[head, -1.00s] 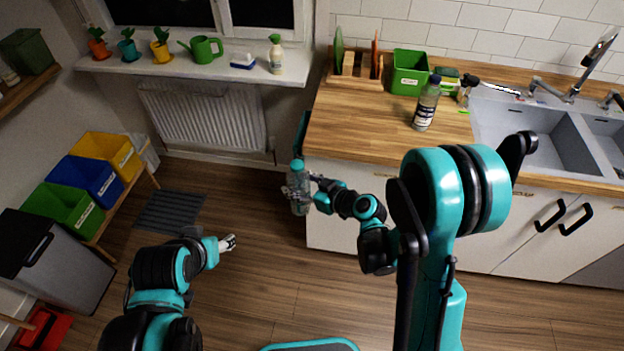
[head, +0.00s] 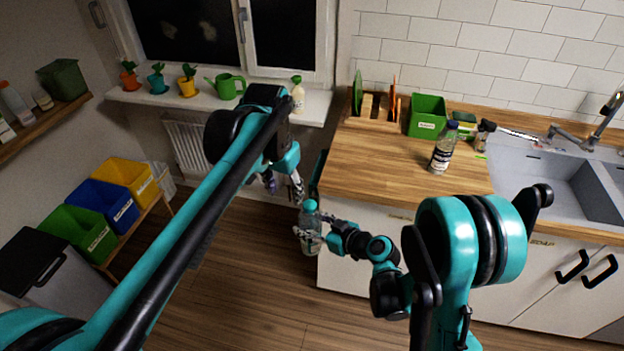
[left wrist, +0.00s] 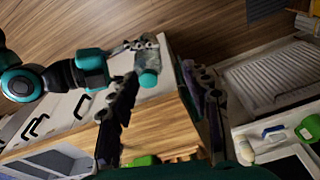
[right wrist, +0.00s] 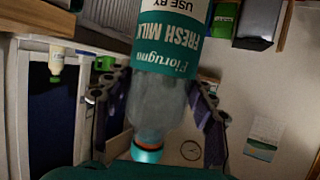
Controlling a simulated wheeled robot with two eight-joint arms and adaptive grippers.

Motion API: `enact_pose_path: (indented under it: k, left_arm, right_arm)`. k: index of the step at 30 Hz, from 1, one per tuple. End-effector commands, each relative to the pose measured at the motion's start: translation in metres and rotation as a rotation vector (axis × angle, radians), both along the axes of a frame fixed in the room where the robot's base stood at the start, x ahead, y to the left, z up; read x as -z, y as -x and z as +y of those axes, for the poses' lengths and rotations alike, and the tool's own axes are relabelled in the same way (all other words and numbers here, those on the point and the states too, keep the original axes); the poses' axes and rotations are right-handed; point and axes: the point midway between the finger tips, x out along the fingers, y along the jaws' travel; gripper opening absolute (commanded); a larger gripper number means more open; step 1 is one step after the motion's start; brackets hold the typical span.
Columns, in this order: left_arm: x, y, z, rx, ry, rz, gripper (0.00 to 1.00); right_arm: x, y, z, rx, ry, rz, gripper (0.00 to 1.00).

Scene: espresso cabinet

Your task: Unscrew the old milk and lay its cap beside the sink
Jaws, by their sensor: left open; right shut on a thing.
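The milk bottle (head: 309,243) is clear with a teal label reading "FRESH MILK" in the right wrist view (right wrist: 196,30). It hangs upright in front of the counter's left end. Its teal cap (head: 309,205) is on its neck, and shows in the left wrist view (left wrist: 148,79) and right wrist view (right wrist: 147,155). My right gripper (head: 312,230) is shut around the bottle body. My left gripper (head: 284,188) is open and empty, above and slightly left of the cap, apart from it. The grey sink (head: 513,186) is at the right of the wooden counter.
On the counter (head: 385,165) stand a dark-capped bottle (head: 443,149), a green bin (head: 427,116) and a rack with boards (head: 375,106). Bare wood lies left of the sink. A windowsill (head: 160,97) with pots and a watering can (head: 226,86) is behind my left arm.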

Motion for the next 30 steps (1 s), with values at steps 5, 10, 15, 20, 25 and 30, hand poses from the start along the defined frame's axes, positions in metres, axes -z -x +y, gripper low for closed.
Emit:
enact_pose_path:
  k: [5, 10, 15, 20, 25, 30]
  left_arm:
    - [0.005, -0.029, -0.038, 0.099, -0.028, 0.086, 0.48]
    - [0.011, -0.041, -0.059, 0.156, -0.045, 0.136, 0.48]
    - [0.018, -0.044, -0.066, 0.176, -0.051, 0.154, 0.48]
    - [0.039, -0.044, -0.066, 0.176, -0.051, 0.154, 0.48]
    - [0.066, -0.044, -0.066, 0.176, -0.051, 0.154, 0.48]
    - [0.086, -0.043, -0.066, 0.176, -0.051, 0.153, 0.48]
  right_arm:
    - [0.0, 0.0, 0.0, 0.0, -0.001, 0.0, 0.0]
    - [0.0, 0.0, 0.0, 0.0, -0.001, 0.0, 0.0]
    - [0.0, 0.0, 0.0, 0.0, -0.001, 0.0, 0.0]
    - [0.0, 0.0, 0.0, 0.0, -0.001, 0.0, 0.0]
    - [0.0, 0.0, 0.0, 0.0, -0.001, 0.0, 0.0]
    - [0.0, 0.0, 0.0, 0.0, -0.001, 0.0, 0.0]
